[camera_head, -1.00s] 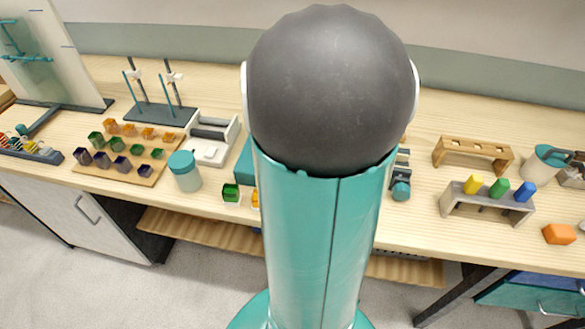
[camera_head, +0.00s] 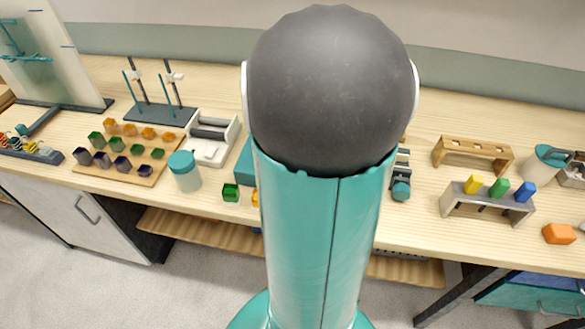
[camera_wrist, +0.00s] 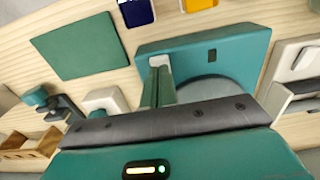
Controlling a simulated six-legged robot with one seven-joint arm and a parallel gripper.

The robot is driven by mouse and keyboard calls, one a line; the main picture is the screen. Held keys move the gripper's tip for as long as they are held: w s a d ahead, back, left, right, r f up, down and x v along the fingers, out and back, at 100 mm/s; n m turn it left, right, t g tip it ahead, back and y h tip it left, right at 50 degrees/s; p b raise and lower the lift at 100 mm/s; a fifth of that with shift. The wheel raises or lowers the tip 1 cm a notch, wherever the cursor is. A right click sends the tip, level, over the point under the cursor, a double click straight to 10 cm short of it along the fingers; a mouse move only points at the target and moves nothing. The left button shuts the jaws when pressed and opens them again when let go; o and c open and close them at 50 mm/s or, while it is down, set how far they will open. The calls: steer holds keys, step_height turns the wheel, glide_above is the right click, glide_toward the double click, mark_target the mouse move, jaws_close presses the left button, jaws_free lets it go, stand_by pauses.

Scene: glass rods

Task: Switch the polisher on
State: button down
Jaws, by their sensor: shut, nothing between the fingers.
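The polisher (camera_wrist: 235,45) is a teal box with a grey round disc (camera_wrist: 212,88) on it, partly covered by my gripper in the wrist view. A small dark patch (camera_wrist: 212,54), perhaps its switch, sits on the teal top; I cannot tell its setting. My gripper (camera_wrist: 160,62) is shut and empty. Its fingertips are over the polisher's left part, left of the dark patch; I cannot tell whether they touch. In the head view my arm hides the gripper and most of the polisher; a teal edge (camera_head: 244,165) shows left of the arm.
In the wrist view, a dark green mat (camera_wrist: 75,45) lies left of the polisher and a white device (camera_wrist: 290,75) right. In the head view, a teal-lidded jar (camera_head: 184,172), a wooden board (camera_head: 88,168) and a grey rack (camera_head: 459,206) stand on the bench.

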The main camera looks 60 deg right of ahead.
steer(key=shift+f, duration=0.9)
stand_by(0.5)
steer(key=shift+r, duration=3.5)
steer(key=w+a+r+n+t+h, duration=0.1)
steer(key=w+a+r+n, duration=0.2)
steer(key=a, duration=0.5)
steer(key=w+a+r+n+t, duration=0.2)
steer(key=a+r+n, duration=0.15)
steer(key=a, duration=0.55)
steer(key=s+a+r+n+t+y, duration=0.1)
steer(key=s+a+r+n+t, duration=0.1)
steer(key=a+n, duration=0.5)
steer(key=s+a, duration=0.1)
steer(key=a, duration=0.5)
steer(key=shift+r+t, duration=0.15)
steer(key=shift+t, duration=0.15)
